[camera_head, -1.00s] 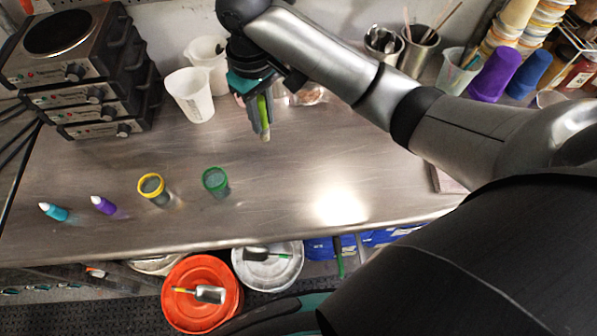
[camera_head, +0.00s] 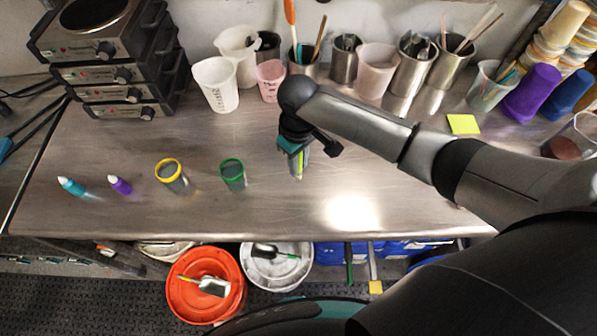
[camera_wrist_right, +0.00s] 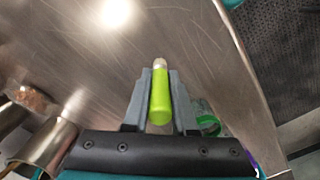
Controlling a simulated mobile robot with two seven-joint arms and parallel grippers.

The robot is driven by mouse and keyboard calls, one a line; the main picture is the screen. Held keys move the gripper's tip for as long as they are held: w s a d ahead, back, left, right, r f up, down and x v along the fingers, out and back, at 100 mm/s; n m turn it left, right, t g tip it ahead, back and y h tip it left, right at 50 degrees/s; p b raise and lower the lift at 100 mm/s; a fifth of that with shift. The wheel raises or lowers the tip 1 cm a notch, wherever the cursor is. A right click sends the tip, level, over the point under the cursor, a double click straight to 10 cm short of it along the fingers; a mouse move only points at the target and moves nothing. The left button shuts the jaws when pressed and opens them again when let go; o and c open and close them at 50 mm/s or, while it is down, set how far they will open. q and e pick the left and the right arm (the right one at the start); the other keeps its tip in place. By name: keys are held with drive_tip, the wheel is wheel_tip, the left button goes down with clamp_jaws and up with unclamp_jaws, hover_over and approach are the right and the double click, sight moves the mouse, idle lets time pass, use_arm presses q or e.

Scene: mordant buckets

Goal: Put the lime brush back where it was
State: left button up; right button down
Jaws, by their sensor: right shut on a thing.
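My right gripper (camera_head: 297,170) is shut on the lime brush (camera_head: 299,160) and holds it pointing down over the middle of the steel bench. In the right wrist view, the lime brush (camera_wrist_right: 161,98) lies between the two grey fingers (camera_wrist_right: 160,92), with its pale tip outward. A teal brush-like thing (camera_head: 72,187) and a purple one (camera_head: 119,185), both with white tips, stand at the left of the bench. A yellow-rimmed cup (camera_head: 170,175) and a green-rimmed cup (camera_head: 233,177) stand between them and my gripper. My left gripper is not in view.
White jugs (camera_head: 216,84), a pink cup (camera_head: 270,80) and steel cups with tools (camera_head: 412,68) line the bench's back. A yellow note (camera_head: 463,124) lies at right. An orange bucket (camera_head: 204,286) and a white bucket (camera_head: 276,266) stand below the front edge. The bench front is clear.

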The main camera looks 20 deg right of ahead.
drive_tip(key=shift+f+b, duration=0.35)
drive_tip(key=shift+f, duration=1.9)
drive_tip(key=shift+f, duration=0.2)
drive_tip(key=c, duration=0.7)
unclamp_jaws()
drive_tip(key=shift+r, duration=0.15)
wheel_tip(320, 180, up, 12)
drive_tip(key=shift+r+p, duration=0.1)
drive_tip(key=shift+p, duration=0.75)
